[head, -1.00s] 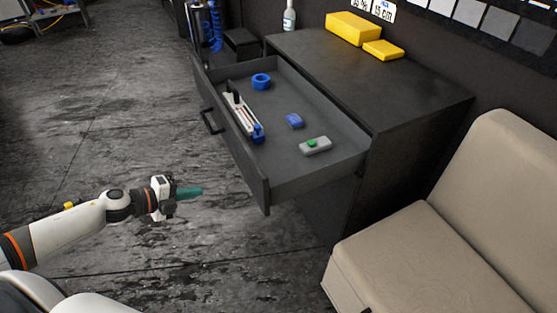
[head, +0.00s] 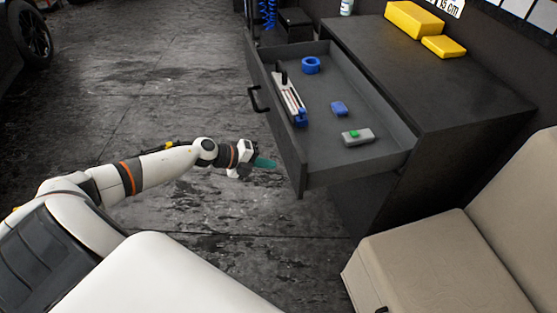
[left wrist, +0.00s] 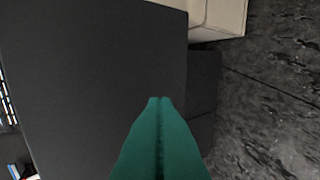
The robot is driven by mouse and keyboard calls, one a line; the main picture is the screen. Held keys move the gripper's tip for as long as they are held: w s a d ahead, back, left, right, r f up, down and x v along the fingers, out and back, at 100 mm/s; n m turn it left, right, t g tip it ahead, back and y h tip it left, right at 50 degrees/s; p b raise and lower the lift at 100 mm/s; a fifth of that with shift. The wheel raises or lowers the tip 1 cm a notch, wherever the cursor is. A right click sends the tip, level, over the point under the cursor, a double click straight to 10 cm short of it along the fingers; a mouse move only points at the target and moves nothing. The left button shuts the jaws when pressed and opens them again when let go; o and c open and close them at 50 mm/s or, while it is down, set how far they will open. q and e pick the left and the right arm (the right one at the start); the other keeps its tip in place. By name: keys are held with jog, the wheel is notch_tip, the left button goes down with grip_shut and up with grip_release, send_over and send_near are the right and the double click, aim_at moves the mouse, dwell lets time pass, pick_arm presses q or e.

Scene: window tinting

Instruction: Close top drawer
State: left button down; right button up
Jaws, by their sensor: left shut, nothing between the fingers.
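The top drawer (head: 280,124) of the dark cabinet (head: 440,90) is pulled far out in the head view. Its black handle (head: 255,99) is on the front panel, facing left. My left gripper (head: 265,162) is shut and empty, with green fingers, just left of the near end of the drawer front. A narrow gap of floor shows between them in the head view. In the left wrist view the shut fingers (left wrist: 159,100) point toward a large dark panel (left wrist: 100,75), which looks like the drawer front. My right gripper is not in view.
The drawer holds a blue ring (head: 310,65), a white and blue tool (head: 290,97), a blue item (head: 339,108) and a grey item with a green top (head: 357,136). Yellow blocks (head: 414,19) lie on the cabinet. A beige seat (head: 440,262) stands at right.

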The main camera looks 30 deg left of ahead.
aim_at(289, 163)
pick_arm(q)
jog(key=shift+w+d+r, duration=0.1)
jog(key=shift+w+d, duration=1.1)
jog(key=shift+w, duration=0.2)
jog(key=shift+p, duration=0.3)
